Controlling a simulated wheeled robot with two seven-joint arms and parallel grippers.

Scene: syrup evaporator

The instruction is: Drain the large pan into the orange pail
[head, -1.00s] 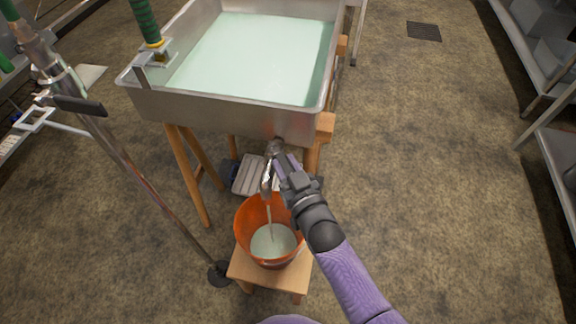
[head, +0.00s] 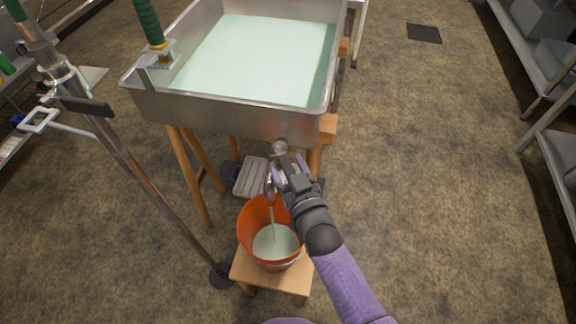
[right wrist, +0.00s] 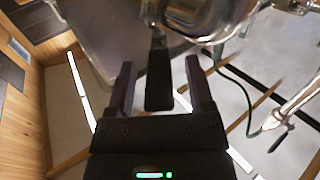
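The large pan (head: 225,112) is a steel tray of pale green liquid (head: 250,60) on a wooden stand. Its metal tap (head: 279,148) is at the lower front edge and also shows in the right wrist view (right wrist: 195,15). A pale stream runs from the tap into the orange pail (head: 249,226), which holds some pale liquid. My right gripper (head: 284,166) is at the tap, partly covering it. In the right wrist view its fingers (right wrist: 159,88) are apart, with a dark lever (right wrist: 159,75) between them and gaps on both sides. My left gripper is out of view.
The pail stands on a small wooden stool (head: 255,271). A metal pole (head: 150,190) with a round foot stands to the left. A green hose (head: 148,20) hangs over the pan's left corner. Shelving (head: 545,60) lines the right side, with clear floor between.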

